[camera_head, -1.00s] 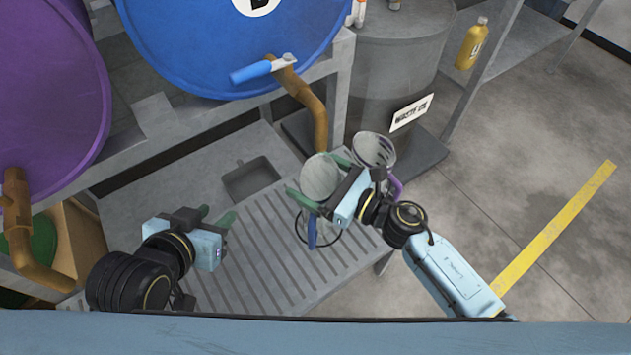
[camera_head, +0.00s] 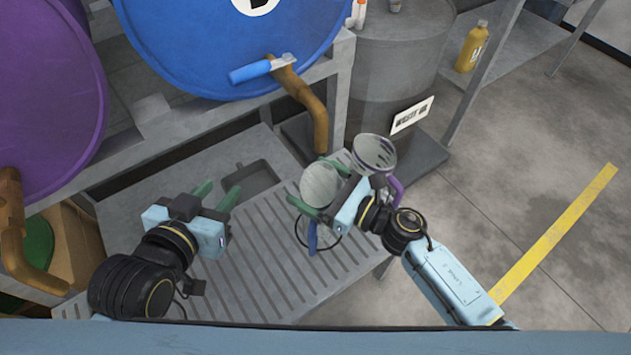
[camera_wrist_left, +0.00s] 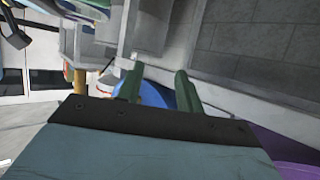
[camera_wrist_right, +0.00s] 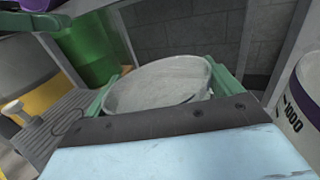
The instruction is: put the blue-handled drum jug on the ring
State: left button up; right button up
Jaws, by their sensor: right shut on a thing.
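The blue-handled drum jug is a clear round cup (camera_head: 320,184) with a blue handle (camera_head: 312,238) hanging below it. My right gripper (camera_head: 318,183) is shut on the cup from both sides. In the right wrist view the cup's wide mouth (camera_wrist_right: 160,84) fills the gap between the green fingers. A thin dark ring (camera_head: 297,234) shows partly behind the jug, over the slatted drain tray (camera_head: 250,275). I cannot tell whether the jug touches it. My left gripper (camera_head: 216,193) is open and empty above the tray's left part.
A second clear jug (camera_head: 374,153) with a purple handle (camera_head: 397,190) stands close beside my right gripper. A blue drum (camera_head: 200,50) with a brass tap (camera_head: 308,98) is behind, and a purple drum (camera_head: 45,90) is at left. A grey waste drum (camera_head: 385,75) stands behind right.

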jog(key=o, duration=1.1)
jog(key=shift+c, duration=0.2)
pick_arm(q)
jog(key=shift+w+d+r, duration=0.1)
jog(key=shift+d+r, duration=0.1)
jog(key=shift+r, duration=0.1)
pick_arm(e)
jog(key=shift+p+v, duration=0.35)
jog(key=shift+v, duration=0.45)
pick_arm(q)
jog(key=s+a+f+g+y, duration=0.1)
jog(key=s+a+f+g, duration=0.1)
jog(key=s+f+g, duration=0.2)
jog(key=shift+a+f+p, duration=0.2)
jog(key=shift+f+p, duration=0.2)
jog(key=shift+f, duration=0.2)
pick_arm(e)
jog(key=v, duration=1)
jog(key=shift+d, duration=0.25)
jog(key=shift+r, duration=0.15)
